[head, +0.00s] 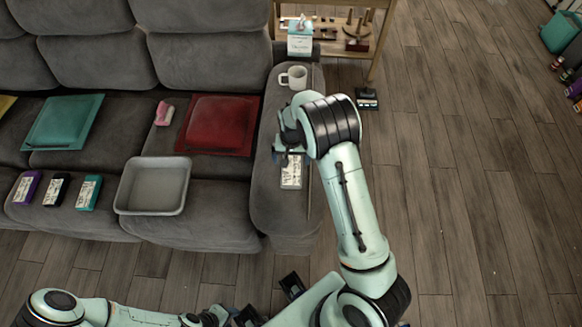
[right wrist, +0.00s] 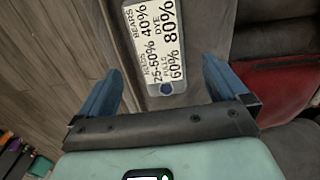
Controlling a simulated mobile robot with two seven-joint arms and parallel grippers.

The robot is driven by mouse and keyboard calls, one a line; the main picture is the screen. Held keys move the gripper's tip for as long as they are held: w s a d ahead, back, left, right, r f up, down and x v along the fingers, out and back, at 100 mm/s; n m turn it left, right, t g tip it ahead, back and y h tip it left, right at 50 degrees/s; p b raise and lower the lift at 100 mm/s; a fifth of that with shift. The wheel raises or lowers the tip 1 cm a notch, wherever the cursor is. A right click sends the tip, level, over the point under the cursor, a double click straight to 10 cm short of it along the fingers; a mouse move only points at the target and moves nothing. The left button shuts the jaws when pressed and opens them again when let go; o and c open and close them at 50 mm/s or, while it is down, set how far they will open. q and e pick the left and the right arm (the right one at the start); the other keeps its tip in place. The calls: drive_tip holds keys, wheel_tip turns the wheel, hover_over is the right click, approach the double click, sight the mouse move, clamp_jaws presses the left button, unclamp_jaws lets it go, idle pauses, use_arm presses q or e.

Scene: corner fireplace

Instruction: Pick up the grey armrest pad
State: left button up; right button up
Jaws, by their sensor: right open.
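A grey pad with a white printed label (head: 291,172) lies flat on the grey sofa's right armrest. In the right wrist view the pad (right wrist: 158,45) shows close up, with a dark round spot at its near end. My right gripper (head: 283,153) is over the armrest at the pad's far end in the head view, partly hidden by its own wrist. In the right wrist view its blue fingers (right wrist: 160,78) are wide apart, with the pad's near end between them and nothing gripped. My left arm is low in the head view; its finger state is unclear.
A white mug (head: 294,77) and a tissue box (head: 300,38) stand farther back along the armrest side. A grey tub (head: 153,186), red cushion (head: 218,125) and teal cushion (head: 63,122) are on the seats. A wooden shelf (head: 372,60) stands behind; floor at right is mostly clear.

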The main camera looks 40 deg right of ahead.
sight(292, 166)
drive_tip(key=f, duration=0.7)
drive_tip(key=shift+w+d+f, duration=0.25)
drive_tip(key=shift+w+d, duration=0.1)
drive_tip(key=shift+d, duration=0.05)
drive_tip(key=shift+c, duration=0.3)
drive_tip(key=c, duration=0.9)
